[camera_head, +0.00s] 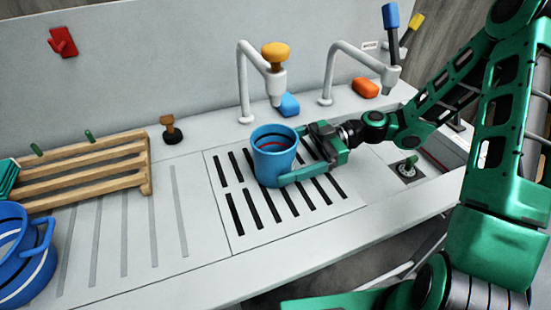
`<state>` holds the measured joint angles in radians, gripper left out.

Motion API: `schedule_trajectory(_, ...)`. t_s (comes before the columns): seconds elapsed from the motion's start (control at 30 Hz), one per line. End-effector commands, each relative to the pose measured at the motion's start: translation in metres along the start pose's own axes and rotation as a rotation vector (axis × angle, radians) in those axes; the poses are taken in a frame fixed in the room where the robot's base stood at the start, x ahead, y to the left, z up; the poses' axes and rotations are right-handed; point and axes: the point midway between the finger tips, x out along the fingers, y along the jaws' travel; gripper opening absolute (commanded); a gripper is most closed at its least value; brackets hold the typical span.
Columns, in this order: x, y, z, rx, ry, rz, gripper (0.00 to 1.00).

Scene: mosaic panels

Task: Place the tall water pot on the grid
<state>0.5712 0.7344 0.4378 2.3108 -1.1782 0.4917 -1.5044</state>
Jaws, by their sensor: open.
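A tall blue pot (273,165) with a dark and red inside stands upright on the slotted grid (238,226) in the counter. My gripper (289,155) is open, with its green fingers around or beside the pot at its right side. One finger reaches along the pot's lower front right, the other is near its rim at the back right. I cannot tell whether the fingers touch the pot. The pot hides part of the grid's slots.
Two white taps (243,85) stand behind the grid. A blue block (289,105) and an orange block (364,88) lie near them. A wooden rack (85,170) and a larger blue pot (24,258) are at left. The ribbed counter (125,235) between them is clear.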

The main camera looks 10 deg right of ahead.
Motion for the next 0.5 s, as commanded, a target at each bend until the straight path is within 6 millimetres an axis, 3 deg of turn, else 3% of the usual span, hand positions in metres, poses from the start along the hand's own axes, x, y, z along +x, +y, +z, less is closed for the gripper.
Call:
schedule_trajectory(0.3, -0.064, 0.001, 0.0, -0.002, -0.001, 0.006, 0.93)
schedule_trajectory(0.5, -0.094, 0.001, 0.0, -0.002, 0.0, 0.005, 0.93)
